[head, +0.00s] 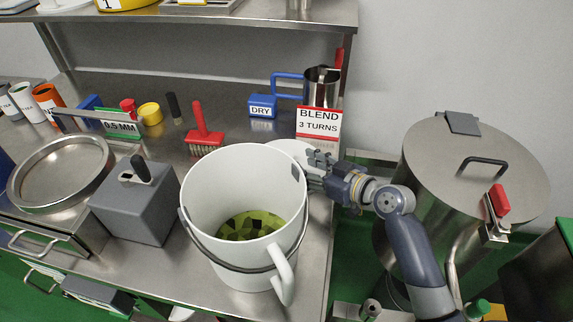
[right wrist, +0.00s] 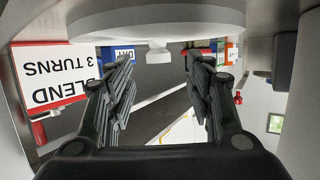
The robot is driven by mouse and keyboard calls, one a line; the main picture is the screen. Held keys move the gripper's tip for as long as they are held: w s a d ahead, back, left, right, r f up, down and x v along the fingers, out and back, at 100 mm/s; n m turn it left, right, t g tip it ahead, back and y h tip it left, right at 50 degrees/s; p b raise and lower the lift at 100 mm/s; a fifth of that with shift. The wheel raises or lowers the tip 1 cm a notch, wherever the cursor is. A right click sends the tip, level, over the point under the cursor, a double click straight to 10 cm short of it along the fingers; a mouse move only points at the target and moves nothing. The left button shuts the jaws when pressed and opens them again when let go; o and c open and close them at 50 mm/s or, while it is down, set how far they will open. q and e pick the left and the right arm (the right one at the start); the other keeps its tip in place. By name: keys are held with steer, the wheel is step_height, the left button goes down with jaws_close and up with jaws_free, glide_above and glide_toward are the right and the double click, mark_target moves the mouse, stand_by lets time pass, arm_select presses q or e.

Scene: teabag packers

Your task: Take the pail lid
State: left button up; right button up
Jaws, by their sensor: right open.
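The white pail lid (head: 284,146) lies on the steel bench just behind the white pail (head: 235,190), which hides part of it. In the right wrist view, the lid (right wrist: 155,17) spans the top, and its small knob (right wrist: 158,56) shows between the fingertips. My right gripper (head: 318,160) is at the lid's right side, beside the pail's rim. In the wrist view the fingers (right wrist: 160,65) are apart with a clear gap around the knob; I cannot tell whether they touch it. The open pail holds green leafy material. My left gripper is out of view.
A "BLEND 3 TURNS" sign (head: 319,123), a metal jug (head: 320,88) and a blue "DRY" block (head: 262,106) stand behind the lid. A red brush (head: 204,135), grey box (head: 137,205) and round sieve (head: 62,172) are left. A large steel drum (head: 465,165) stands right.

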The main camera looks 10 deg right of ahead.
steer(key=p+x, duration=0.1)
steer(key=x, duration=0.3)
steer(key=shift+w, duration=0.15)
steer(key=shift+w+a+f, duration=0.15)
steer(key=shift+w, duration=0.15)
steer(key=shift+c, duration=1.3)
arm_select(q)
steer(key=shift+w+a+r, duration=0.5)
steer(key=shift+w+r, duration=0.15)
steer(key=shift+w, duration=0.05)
arm_select(e)
jaws_close()
